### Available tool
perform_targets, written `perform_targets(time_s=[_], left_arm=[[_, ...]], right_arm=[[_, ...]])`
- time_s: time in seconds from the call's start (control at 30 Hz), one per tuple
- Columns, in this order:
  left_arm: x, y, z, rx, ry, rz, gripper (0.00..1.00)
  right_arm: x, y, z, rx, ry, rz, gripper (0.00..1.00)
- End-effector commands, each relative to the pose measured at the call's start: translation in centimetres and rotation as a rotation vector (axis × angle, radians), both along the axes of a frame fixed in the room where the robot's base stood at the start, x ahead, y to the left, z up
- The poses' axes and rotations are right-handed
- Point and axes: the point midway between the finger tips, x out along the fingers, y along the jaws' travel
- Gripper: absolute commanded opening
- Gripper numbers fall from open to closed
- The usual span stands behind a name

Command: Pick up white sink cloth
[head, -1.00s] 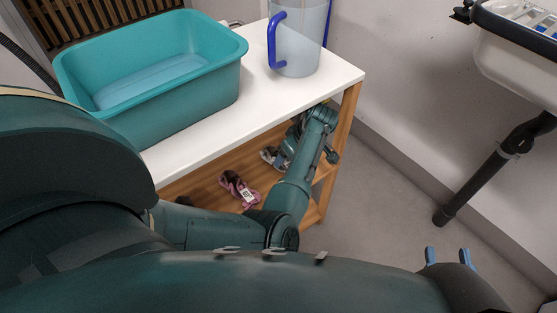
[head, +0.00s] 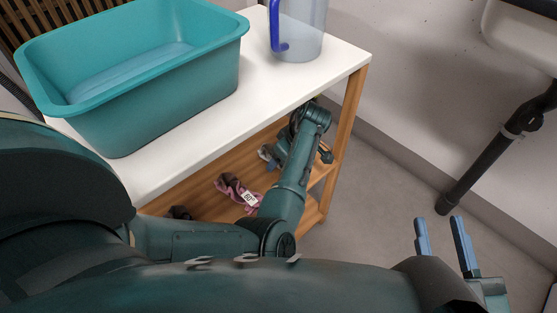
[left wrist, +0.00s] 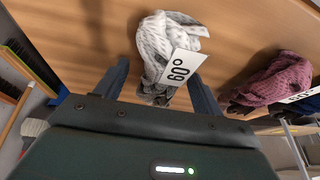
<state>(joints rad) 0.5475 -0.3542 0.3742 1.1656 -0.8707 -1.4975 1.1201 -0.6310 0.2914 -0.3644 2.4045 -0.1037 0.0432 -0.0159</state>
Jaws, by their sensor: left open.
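The white sink cloth (left wrist: 168,38) is a crumpled, patterned white-grey cloth with a white "60°" tag, seen on the wooden shelf in the left wrist view. My left gripper (left wrist: 157,74) is open, with one dark finger on each side of the cloth's lower part; I cannot tell whether they touch it. In the head view my left arm reaches under the white tabletop, and its fingers and the white cloth are hidden or not clear there. My right gripper (head: 440,240) is open and empty at the lower right, above the floor.
A pink cloth with a tag (head: 238,192) lies on the lower shelf, also in the left wrist view (left wrist: 268,82). The white tabletop (head: 215,140) overhangs it, carrying a teal tub (head: 175,115) and a clear jug (head: 303,30). A wooden leg (head: 345,125) stands right of my arm.

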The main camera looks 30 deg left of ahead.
Motion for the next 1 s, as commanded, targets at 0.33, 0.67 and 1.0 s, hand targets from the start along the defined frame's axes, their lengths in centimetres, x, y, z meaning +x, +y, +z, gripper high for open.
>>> perform_targets(time_s=[0.33, 0.67, 1.0], left_arm=[[0.01, 0.02, 0.05, 0.0, 0.0, 0.0, 0.46], [0.0, 0.04, 0.04, 0.0, 0.0, 0.0, 0.2], [-0.01, 0.21, 0.31, 0.0, 0.0, 0.0, 0.2]], right_arm=[[0.0, 0.0, 0.06, -0.001, 0.0, 0.0, 0.36], [0.01, -0.02, 0.03, -0.001, 0.0, 0.0, 0.36], [0.03, -0.05, 0.31, -0.006, -0.001, -0.001, 0.36]])
